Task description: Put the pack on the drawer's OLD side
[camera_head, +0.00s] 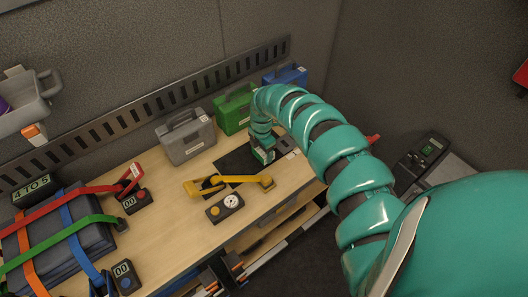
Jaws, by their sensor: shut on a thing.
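My gripper (264,156) is at the end of my teal arm, low over the dark mat (234,163) on the wooden bench. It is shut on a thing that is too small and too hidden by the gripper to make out. I cannot pick out the pack with certainty. Below the bench's front edge are drawer-like openings (268,238). No OLD marking can be read there.
Yellow bars (228,181) and a dark gauge box (225,207) lie in front of the mat. Grey (186,140), green (233,112) and blue (287,76) cases stand behind. A strapped dark bundle (60,250) fills the left. Bare wood shows at the middle (165,215).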

